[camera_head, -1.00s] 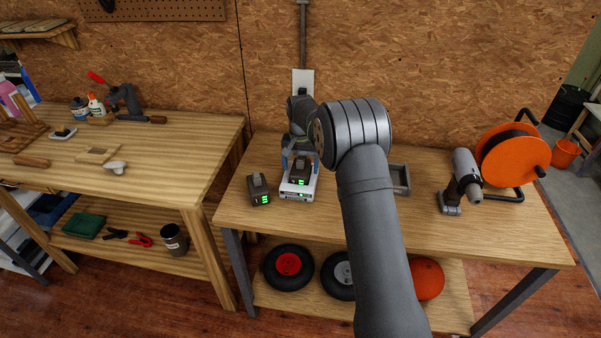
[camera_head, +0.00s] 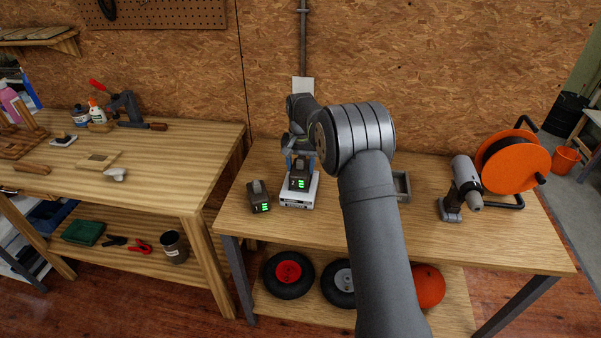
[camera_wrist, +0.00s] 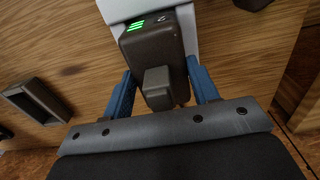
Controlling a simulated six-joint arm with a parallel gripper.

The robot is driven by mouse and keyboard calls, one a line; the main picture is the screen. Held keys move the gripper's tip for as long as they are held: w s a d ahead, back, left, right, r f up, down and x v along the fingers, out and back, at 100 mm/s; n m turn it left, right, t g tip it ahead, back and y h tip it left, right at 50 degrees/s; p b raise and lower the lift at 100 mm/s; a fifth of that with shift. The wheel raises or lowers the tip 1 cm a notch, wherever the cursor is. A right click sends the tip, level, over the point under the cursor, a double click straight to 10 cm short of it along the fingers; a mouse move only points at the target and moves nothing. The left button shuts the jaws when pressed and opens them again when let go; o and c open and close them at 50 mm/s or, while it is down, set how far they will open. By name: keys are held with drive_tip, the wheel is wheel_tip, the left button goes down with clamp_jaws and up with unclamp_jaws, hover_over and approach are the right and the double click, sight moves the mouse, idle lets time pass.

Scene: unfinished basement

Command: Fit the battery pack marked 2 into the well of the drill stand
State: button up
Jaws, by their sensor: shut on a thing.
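My gripper (camera_head: 300,156) is shut on a dark battery pack (camera_head: 299,182) with green lights.
A second battery pack (camera_head: 258,198) with green lights stands left of the charger. A drill (camera_head: 465,185) and an orange cable reel (camera_head: 516,168) stand at the right of the table (camera_head: 500,235). The table is clear between the grey box and the drill.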

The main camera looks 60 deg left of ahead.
wheel_tip(320, 180, up, 7)
drive_tip(key=shift+f, duration=0.1)
drive_tip(key=shift+w, duration=0.2)
drive_tip(key=w+d, duration=0.4)
drive_tip(key=w, duration=0.3)
drive_tip(key=w+d, duration=0.4)
drive_tip(key=w, duration=0.3)
approach(399, 173)
drive_tip(key=s+d+r, duration=0.3)
drive_tip(key=s+r, duration=0.1)
drive_tip(key=s, duration=0.1)
drive_tip(key=f, duration=0.9)
drive_tip(key=shift+w+a+f, duration=0.1)
drive_tip(key=shift+w+f, duration=0.15)
drive_tip(key=shift+f, duration=0.05)
drive_tip(key=shift+f, duration=0.1)
drive_tip(key=o, duration=1.4)
drive_tip(key=shift+f, duration=0.1)
drive_tip(key=shift+o, duration=0.2)
